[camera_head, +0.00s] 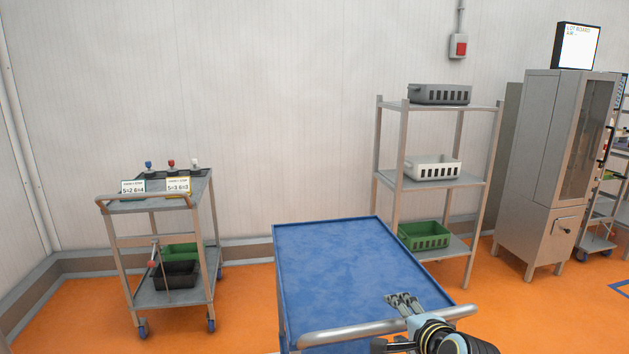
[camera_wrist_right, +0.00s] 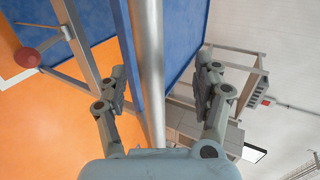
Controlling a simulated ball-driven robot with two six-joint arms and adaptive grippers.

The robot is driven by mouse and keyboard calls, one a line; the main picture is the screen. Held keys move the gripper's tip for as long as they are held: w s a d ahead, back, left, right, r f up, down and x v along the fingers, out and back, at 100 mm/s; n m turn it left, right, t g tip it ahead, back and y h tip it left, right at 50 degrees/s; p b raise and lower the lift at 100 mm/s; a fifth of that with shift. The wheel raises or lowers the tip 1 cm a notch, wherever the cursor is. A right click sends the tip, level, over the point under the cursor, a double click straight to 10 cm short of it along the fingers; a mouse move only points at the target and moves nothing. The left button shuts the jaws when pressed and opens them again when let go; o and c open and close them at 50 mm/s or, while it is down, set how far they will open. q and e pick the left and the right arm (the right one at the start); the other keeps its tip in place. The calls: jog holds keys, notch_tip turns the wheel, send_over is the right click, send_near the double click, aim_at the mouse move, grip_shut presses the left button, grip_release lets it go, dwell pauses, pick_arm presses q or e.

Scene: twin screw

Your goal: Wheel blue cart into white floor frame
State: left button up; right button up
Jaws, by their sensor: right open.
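The blue cart (camera_head: 345,270) has a flat, empty blue top with a raised rim and a silver push handle (camera_head: 385,326) at its near end. My right gripper (camera_head: 404,303) is at the right part of this handle. In the right wrist view the handle bar (camera_wrist_right: 150,70) runs between the two open fingers of my right gripper (camera_wrist_right: 163,80), with gaps on both sides. A white line (camera_wrist_right: 18,78) on the orange floor shows at the left there; it may be part of the white floor frame. My left gripper is out of view.
A grey cart (camera_head: 160,206) with cards and small bottles stands at the left. A shelf rack (camera_head: 437,178) with grey, white and green baskets stands just behind the blue cart, at right. A steel cabinet (camera_head: 545,165) is farther right. Orange floor between the carts is clear.

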jog(key=p+v, duration=0.5)
jog(key=v, duration=0.2)
jog(key=shift+r+p, duration=0.3)
jog(key=shift+p, duration=0.05)
jog(key=shift+s, duration=0.15)
jog(key=s+d+f+n+g+h+b, duration=0.1)
jog(key=s+d+f+n+g+b, duration=0.15)
jog(key=s+f+b, duration=0.9)
jog(key=s+d+f+n+g+b, duration=0.2)
jog(key=s+f+g+b, duration=0.15)
jog(key=s+f, duration=1.55)
jog(key=s+d+f+n+g+h+b, duration=0.1)
jog(key=s+d+f+n+g+b, duration=0.1)
jog(key=s+f+n, duration=0.4)
jog(key=s+d+f+n+g+b, duration=0.2)
jog(key=s+f+n, duration=0.4)
jog(key=s+f, duration=0.6)
jog(key=s+d+g, duration=0.1)
jog(key=s, duration=0.2)
jog(key=shift+s+d+f+h, duration=0.3)
jog(key=shift+s+d+h, duration=0.05)
jog(key=shift+d+h, duration=0.05)
